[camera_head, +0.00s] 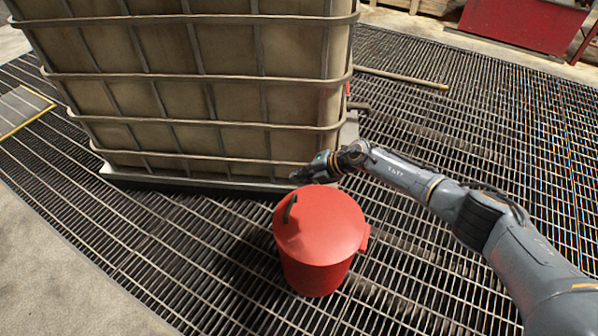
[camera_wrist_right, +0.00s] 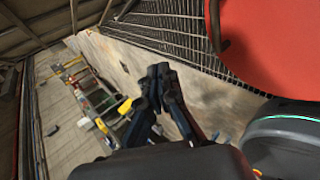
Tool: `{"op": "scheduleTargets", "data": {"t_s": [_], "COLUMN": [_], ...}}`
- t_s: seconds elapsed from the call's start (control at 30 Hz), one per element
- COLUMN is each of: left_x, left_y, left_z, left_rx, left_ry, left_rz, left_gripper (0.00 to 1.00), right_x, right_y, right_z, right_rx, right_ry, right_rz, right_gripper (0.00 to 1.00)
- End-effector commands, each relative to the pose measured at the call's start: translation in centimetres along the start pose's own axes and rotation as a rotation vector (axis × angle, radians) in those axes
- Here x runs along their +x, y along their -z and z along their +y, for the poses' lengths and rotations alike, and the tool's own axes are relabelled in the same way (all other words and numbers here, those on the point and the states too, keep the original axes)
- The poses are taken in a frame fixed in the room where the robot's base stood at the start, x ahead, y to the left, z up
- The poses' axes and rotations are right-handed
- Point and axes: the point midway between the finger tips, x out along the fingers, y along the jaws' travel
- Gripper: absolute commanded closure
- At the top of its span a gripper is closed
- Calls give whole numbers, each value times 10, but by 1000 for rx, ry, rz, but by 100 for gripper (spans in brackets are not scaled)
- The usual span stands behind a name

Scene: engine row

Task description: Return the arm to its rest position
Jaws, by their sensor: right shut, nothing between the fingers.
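My right arm (camera_head: 440,190) comes in from the right in the head view and reaches left. My right gripper (camera_head: 303,175) is just behind the top of a red lidded bin (camera_head: 320,228), near the lower front of a caged tank (camera_head: 220,90). In the right wrist view the right gripper (camera_wrist_right: 157,72) has its fingertips together with nothing between them. The red bin (camera_wrist_right: 270,40) fills the upper right of that view. I cannot tell whether gripper and bin touch. My left gripper is not in view.
The bin stands on a metal grating floor (camera_head: 450,130). A pole (camera_head: 400,76) lies on the grating behind the tank. A red box (camera_head: 520,28) stands at the back right. Bare concrete (camera_head: 50,270) is at the left. A yellow ladder (camera_wrist_right: 88,95) shows in the wrist view.

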Motion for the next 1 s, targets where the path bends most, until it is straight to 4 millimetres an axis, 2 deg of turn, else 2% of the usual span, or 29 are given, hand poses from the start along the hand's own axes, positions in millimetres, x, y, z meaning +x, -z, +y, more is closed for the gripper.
{"op": "scheduleTargets", "data": {"t_s": [0.2,0.37,0.53,0.6,0.67,0.77,0.83,0.87,0.97,1.0], "left_x": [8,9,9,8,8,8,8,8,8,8], "left_y": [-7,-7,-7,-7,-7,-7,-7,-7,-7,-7], "left_z": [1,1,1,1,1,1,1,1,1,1], "left_rx": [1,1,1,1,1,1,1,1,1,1], "left_ry": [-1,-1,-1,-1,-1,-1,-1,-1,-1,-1], "left_rz": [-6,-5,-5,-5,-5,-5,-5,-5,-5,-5], "left_gripper": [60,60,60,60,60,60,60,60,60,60], "right_x": [-5,-2,23,32,34,31,26,23,12,6], "right_y": [0,4,38,52,59,61,62,64,79,89], "right_z": [4,4,22,30,30,11,-19,-37,-106,-135], "right_rx": [-1,10,164,303,452,723,924,1014,1307,1415], "right_ry": [1,-14,-201,-324,-421,-533,-569,-572,-540,-511], "right_rz": [0,1,-15,-53,-108,-226,-324,-369,-521,-578], "right_gripper": [100,100,100,100,100,100,100,100,100,100]}}
